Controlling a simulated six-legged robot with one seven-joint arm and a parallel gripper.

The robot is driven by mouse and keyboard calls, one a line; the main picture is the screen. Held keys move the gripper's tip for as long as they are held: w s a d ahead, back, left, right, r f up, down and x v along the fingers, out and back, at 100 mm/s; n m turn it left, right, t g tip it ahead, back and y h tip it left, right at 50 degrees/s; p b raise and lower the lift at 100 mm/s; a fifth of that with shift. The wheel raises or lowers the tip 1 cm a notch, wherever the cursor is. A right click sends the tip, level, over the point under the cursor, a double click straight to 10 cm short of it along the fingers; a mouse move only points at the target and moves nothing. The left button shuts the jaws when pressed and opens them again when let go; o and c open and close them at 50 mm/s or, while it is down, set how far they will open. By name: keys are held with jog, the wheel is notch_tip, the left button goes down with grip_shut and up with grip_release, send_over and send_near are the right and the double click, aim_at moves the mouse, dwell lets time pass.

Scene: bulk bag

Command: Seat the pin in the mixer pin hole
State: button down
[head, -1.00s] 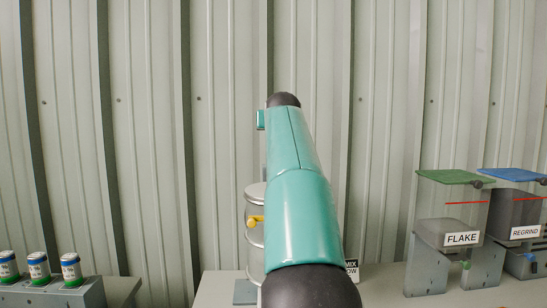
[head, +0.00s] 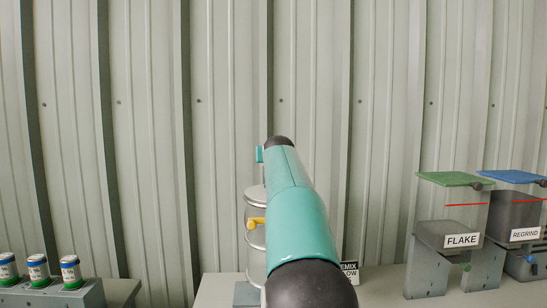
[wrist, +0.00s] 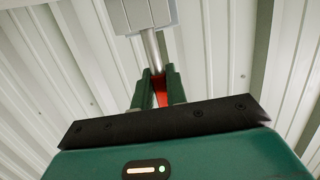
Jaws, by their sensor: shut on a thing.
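In the wrist view my gripper (wrist: 158,78) is shut, with its two dark green fingers close around a red piece (wrist: 160,90). A bright metal rod (wrist: 153,50) runs from between the fingertips up to a light grey block (wrist: 139,15) at the top edge. I take the rod and red piece for the pin; whether the rod is in the block or in front of it I cannot tell. In the head view the silver drum-shaped mixer (head: 253,237), with a yellow handle (head: 257,225), stands partly hidden behind my arm. Its pin hole and my gripper are hidden there.
A sign (head: 349,270) stands right of my arm. At the right are the FLAKE bin (head: 450,241) with a green lid and the REGRIND bin (head: 524,235) with a blue lid. Several cans (head: 38,270) stand on a grey block at the left. A ribbed wall is behind.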

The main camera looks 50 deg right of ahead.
jog(key=c, duration=1.4)
grip_release()
jog(key=v, duration=1.2)
jog(key=w+a+f+n+y, duration=0.1)
jog(key=a+f+n+y, duration=0.1)
jog(key=a+f, duration=0.5)
jog(key=w+a+f+n+y, duration=0.1)
jog(key=a+f+y, duration=0.15)
jog(key=a, duration=0.85)
jog(key=a+f+n+y, duration=0.2)
jog(key=a+f, duration=0.2)
jog(key=a, duration=0.5)
jog(key=s+a+f+n+g+y, duration=0.2)
jog(key=s+a+f, duration=0.6)
jog(key=a+f, duration=0.2)
jog(key=s+a+f+n+g+y, duration=0.2)
jog(key=s+a+f+y, duration=0.1)
jog(key=s+a+f, duration=0.5)
jog(key=a+f, duration=0.3)
jog(key=a, duration=0.1)
jog(key=shift+s+f+n+g, duration=0.2)
jog(key=shift+n+g, duration=0.1)
jog(key=shift+n, duration=0.1)
